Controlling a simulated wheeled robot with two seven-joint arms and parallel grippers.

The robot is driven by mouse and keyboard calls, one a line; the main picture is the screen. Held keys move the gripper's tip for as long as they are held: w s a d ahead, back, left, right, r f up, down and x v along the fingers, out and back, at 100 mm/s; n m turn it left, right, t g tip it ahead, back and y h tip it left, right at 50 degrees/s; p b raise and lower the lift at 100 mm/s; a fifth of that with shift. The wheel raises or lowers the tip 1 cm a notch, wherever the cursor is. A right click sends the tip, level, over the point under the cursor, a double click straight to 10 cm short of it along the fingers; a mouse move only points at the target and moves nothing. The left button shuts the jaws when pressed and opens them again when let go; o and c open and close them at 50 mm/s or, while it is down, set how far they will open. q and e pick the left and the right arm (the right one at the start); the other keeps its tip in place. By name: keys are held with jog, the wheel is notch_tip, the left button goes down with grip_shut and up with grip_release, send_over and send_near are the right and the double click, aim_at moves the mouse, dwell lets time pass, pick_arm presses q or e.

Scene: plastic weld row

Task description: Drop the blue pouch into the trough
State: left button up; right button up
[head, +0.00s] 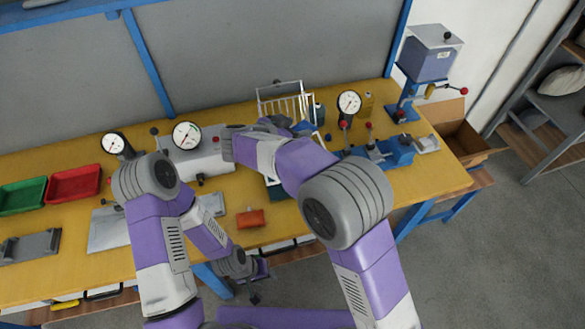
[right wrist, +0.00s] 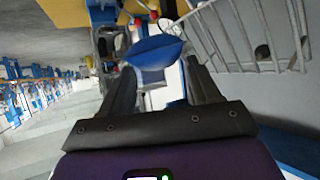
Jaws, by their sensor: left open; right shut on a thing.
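The blue pouch (right wrist: 153,53) is pinched between the two dark fingers of my right gripper (right wrist: 160,72) in the right wrist view. It is held off the bench. In the head view my right arm covers most of the right gripper. A white wire-sided rack (head: 285,106) stands at the back of the bench, close to the right gripper, and its bars show beside the pouch in the right wrist view (right wrist: 245,35). I cannot tell for sure which thing is the trough. My left gripper (head: 256,284) is low in front of the bench edge, open and empty.
Red tray (head: 74,184) and green tray (head: 22,196) sit at the left of the yellow bench. An orange pouch (head: 250,218) lies near the front edge. Gauges (head: 187,135), a blue vice (head: 395,150) and a press (head: 428,60) crowd the back and right. A cardboard box (head: 462,140) stands at right.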

notch_tip(320, 180, down, 6)
jog(key=shift+a+r+b, duration=0.1)
jog(key=shift+b, duration=0.55)
jog(key=o, duration=1.6)
jog(key=shift+o, duration=0.2)
jog(key=v, duration=0.7)
jog(key=shift+s+a, duration=0.2)
